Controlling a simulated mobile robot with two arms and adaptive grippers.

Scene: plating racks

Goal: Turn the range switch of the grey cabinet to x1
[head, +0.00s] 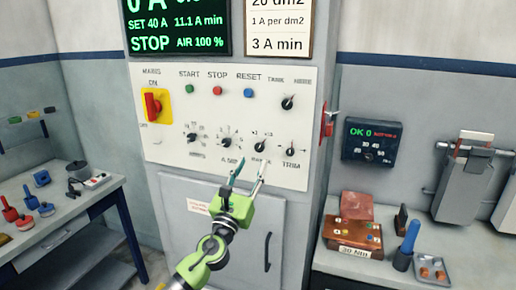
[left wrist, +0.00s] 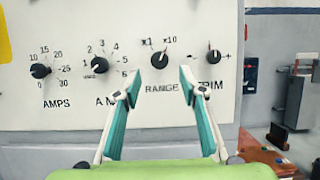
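The grey cabinet (head: 225,180) stands in the middle of the head view with a pale control panel. Its range switch (head: 260,147) is a small black knob at the lower right of the panel. In the left wrist view the range switch (left wrist: 159,60) sits below the x1 and x10 marks; its white pointer seems to lean up and right, towards x10. My left gripper (head: 252,163) is open and empty, just below and in front of the switch. In the left wrist view its fingertips (left wrist: 160,76) are spread either side of the knob, apart from it. My right gripper is not in view.
The trim knob (left wrist: 213,57) is close right of the range switch, and another knob (left wrist: 99,65) is to its left. A red handle (head: 327,122) sticks out of the cabinet's right side. Benches with small items flank the cabinet.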

